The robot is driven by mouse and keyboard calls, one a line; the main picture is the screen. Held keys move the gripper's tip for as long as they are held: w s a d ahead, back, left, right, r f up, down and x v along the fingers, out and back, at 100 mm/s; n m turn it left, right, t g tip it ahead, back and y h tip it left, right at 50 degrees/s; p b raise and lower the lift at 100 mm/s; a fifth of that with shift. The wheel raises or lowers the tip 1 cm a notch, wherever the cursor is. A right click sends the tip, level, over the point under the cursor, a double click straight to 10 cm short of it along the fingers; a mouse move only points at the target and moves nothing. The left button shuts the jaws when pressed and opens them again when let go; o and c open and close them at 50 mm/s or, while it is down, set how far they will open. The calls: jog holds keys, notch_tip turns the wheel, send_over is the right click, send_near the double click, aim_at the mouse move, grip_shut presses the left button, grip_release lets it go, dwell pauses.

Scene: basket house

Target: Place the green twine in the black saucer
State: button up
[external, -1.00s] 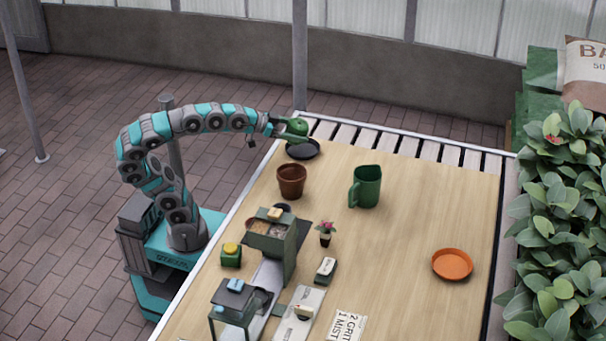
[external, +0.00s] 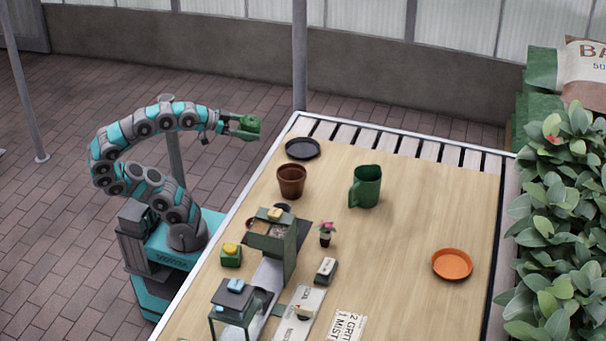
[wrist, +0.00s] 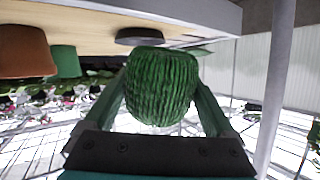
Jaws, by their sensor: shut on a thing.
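My gripper (external: 246,130) is shut on the green twine (external: 251,123), a ribbed green ball. It is held in the air to the left of the table's edge in the external view. In the wrist view the twine (wrist: 160,88) sits between the two green fingers. The black saucer (external: 302,149) lies empty on the table near its far left corner, to the right of and apart from the twine. In the wrist view the saucer (wrist: 140,37) shows beyond the twine, its lower part hidden by it.
A brown pot (external: 292,182) stands just in front of the saucer. A green jug (external: 367,188) stands to its right, and an orange saucer (external: 452,265) lies farther right. A green stand (external: 279,241) and small items crowd the table's near left.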

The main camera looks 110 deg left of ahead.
jog(key=shift+s+d+n+t+y+b, duration=0.1)
jog(key=shift+s+n+t+y+b, duration=0.25)
jog(key=shift+t+b, duration=0.6)
jog(key=shift+s+r+b, duration=0.2)
jog(key=shift+r+b, duration=0.15)
jog(key=shift+b, duration=0.4)
jog(key=shift+s+r+n+t, duration=0.1)
jog(key=shift+r+n+t, duration=0.15)
jog(key=shift+r+n, duration=0.1)
jog(key=shift+w+r+b, duration=0.15)
jog(key=shift+w+b, duration=0.1)
jog(key=shift+b, duration=0.05)
send_over(294, 148)
jog(key=shift+f, duration=0.55)
jog(key=shift+f+b, duration=0.6)
jog(key=shift+f, duration=1.15)
jog(key=shift+f, duration=0.1)
jog(key=shift+f+b, duration=0.3)
jog(key=shift+f, duration=0.05)
jog(key=shift+f, duration=0.1)
